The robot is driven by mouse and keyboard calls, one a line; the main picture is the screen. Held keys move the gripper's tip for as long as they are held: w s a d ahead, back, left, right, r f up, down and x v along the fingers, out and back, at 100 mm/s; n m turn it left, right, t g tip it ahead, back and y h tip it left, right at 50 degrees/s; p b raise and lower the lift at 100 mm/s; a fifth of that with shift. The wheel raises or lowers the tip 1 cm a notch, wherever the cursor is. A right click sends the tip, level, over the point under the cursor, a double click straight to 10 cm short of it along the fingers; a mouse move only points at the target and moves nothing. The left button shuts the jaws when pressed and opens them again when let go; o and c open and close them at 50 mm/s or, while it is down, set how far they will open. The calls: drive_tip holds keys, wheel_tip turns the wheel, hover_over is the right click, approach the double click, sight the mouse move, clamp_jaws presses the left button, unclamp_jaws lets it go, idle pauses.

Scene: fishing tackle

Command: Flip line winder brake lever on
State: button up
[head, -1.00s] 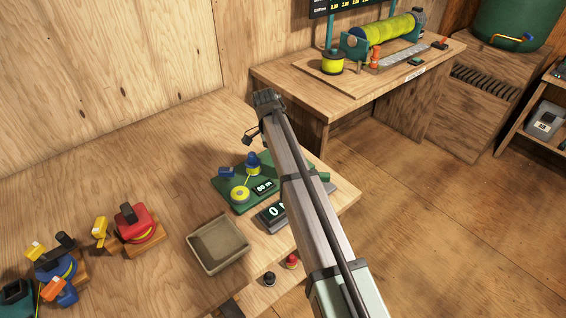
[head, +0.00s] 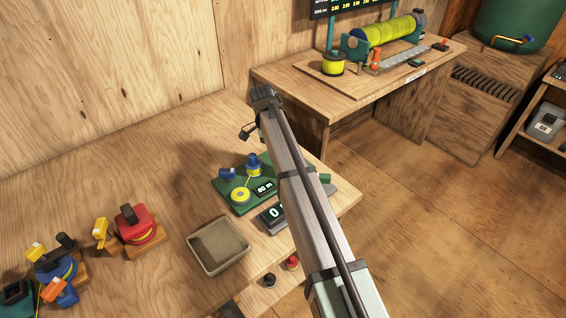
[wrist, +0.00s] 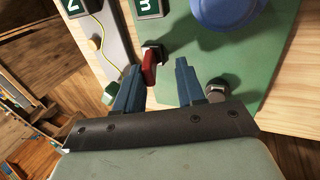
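The line winder is a green board (head: 222,190) on the near bench, with a blue spool (head: 253,163), a yellow spool (head: 240,195) and a small lit display (head: 264,188). My arm covers its right part in the head view, and the lever cannot be seen there. In the wrist view, a red lever (wrist: 149,72) on a dark pivot stands over the green board (wrist: 250,70). My gripper (wrist: 158,64) is open, with its two blue-grey fingers on either side of the lever. The lever is closer to the left finger; contact cannot be told.
A beige tray (head: 218,262) sits left of a scale-like display (head: 272,213). Red and black knobs (head: 292,262) are at the bench's front edge. Reels, one red (head: 135,220), stand at the left. In the wrist view, a dark bolt (wrist: 215,88) is beside the right finger.

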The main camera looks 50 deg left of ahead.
drive_tip(key=o, duration=0.7)
drive_tip(key=a, duration=0.5)
drive_tip(key=shift+w+a+r, duration=0.1)
drive_tip(key=shift+a, duration=0.25)
drive_tip(key=a, duration=0.3)
drive_tip(key=shift+a, duration=0.35)
drive_tip(key=c, duration=0.7)
drive_tip(key=shift+a, duration=0.8)
drive_tip(key=shift+d, duration=0.1)
